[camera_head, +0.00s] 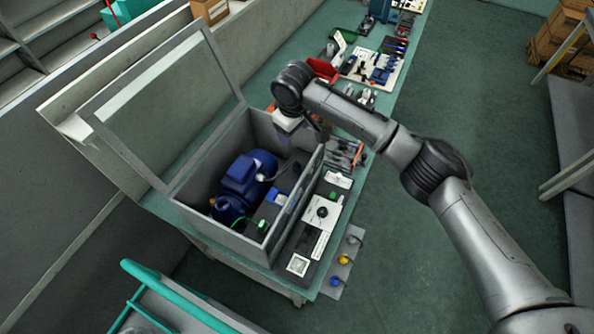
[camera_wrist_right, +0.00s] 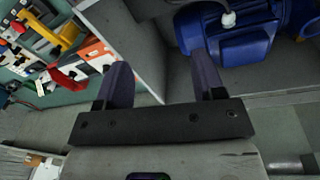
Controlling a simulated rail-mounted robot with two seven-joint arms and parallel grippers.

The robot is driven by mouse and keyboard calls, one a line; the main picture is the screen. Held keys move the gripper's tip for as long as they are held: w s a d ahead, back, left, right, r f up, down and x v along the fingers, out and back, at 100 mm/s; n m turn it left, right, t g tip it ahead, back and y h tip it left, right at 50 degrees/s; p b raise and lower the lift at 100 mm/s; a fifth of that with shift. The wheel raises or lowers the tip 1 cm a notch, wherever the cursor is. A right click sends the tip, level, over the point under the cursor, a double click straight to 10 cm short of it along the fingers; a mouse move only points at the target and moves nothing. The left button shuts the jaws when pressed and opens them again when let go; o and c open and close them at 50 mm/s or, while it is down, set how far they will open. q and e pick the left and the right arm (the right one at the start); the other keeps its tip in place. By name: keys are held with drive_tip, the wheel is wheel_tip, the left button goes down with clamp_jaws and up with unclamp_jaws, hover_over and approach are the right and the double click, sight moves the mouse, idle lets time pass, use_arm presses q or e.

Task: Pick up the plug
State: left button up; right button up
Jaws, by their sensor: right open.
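The blue pump (camera_head: 240,175) sits inside the open grey box (camera_head: 195,205) in the head view. A small white fitting (camera_head: 262,177), which may be the plug, is at the pump's right side with a pale lead from it. In the right wrist view the pump (camera_wrist_right: 235,45) is at the upper right, with a white piece (camera_wrist_right: 229,18) on it. My right gripper (camera_wrist_right: 160,68) is open, with nothing between its fingers. In the head view it is over the box's far right corner, apart from the pump. My left gripper is out of view.
The box's hinged frame lid (camera_head: 165,105) stands raised at the left. A panel with a black knob (camera_head: 322,212) lies along the box's right side. Yellow and blue knobs (camera_head: 343,260) are near the bench edge. Tools and trays (camera_head: 375,65) crowd the far bench.

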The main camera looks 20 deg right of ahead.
sight(297, 164)
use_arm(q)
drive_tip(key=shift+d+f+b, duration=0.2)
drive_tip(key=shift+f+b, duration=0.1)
use_arm(e)
drive_tip(key=shift+m+g, duration=0.4)
drive_tip(key=shift+g, duration=0.3)
drive_tip(key=f, duration=0.6)
drive_tip(key=s+f, duration=0.1)
drive_tip(key=f, duration=0.2)
drive_tip(key=shift+d+f, duration=0.15)
drive_tip(key=shift+f, duration=0.2)
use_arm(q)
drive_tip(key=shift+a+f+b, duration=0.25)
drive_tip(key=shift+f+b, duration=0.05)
use_arm(e)
drive_tip(key=shift+f, duration=2.75)
drive_tip(key=shift+d, duration=0.1)
